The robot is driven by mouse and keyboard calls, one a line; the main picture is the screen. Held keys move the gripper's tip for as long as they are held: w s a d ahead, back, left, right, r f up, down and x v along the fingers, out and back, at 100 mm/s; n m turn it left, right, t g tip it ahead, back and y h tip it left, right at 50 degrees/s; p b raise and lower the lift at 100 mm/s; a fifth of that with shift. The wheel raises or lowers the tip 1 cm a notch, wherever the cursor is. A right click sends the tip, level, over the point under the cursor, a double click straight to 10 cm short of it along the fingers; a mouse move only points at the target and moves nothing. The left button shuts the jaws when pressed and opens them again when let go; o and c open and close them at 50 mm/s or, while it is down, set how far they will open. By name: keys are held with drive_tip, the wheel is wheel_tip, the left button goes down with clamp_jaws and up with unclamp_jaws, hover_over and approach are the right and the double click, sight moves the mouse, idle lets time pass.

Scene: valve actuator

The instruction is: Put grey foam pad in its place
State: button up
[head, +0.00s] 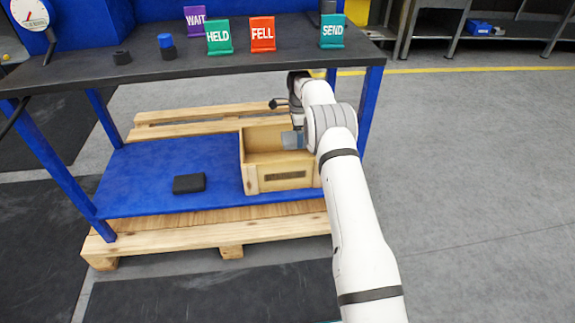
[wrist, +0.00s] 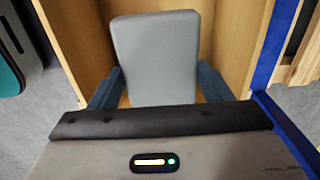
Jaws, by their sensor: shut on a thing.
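The grey foam pad (wrist: 155,55) is a light grey rounded block. In the wrist view it sits between the two dark blue fingers of my gripper (wrist: 160,86), which is shut on it. Behind the pad is the wooden crate (wrist: 230,40). In the head view my gripper (head: 293,140) is at the open crate (head: 283,181), by its right side. My arm covers the crate's right end there. I cannot tell whether the pad touches the crate floor.
The crate stands on a blue lower shelf (head: 140,170) beside a black block (head: 188,183). The dark bench top (head: 120,75) is above, with signs reading WAIT (head: 195,20), HELD (head: 218,37), FELL (head: 262,34) and SEND (head: 332,31). A blue bench leg (head: 372,105) is close to my arm.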

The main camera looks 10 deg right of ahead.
drive_tip(key=f+b, duration=0.1)
drive_tip(key=f, duration=0.2)
drive_tip(key=f+b, duration=0.1)
drive_tip(key=f, duration=0.2)
drive_tip(key=f+b, duration=0.1)
drive_tip(key=f, duration=0.2)
drive_tip(key=shift+d+f, duration=0.15)
drive_tip(key=shift+d, duration=0.15)
drive_tip(key=shift+f+b, duration=0.4)
drive_tip(key=shift+f, duration=0.25)
drive_tip(key=o, duration=1)
drive_tip(key=shift+c, duration=0.2)
wheel_tip(320, 180, up, 9)
drive_tip(key=p, duration=0.3)
drive_tip(key=shift+f, duration=0.1)
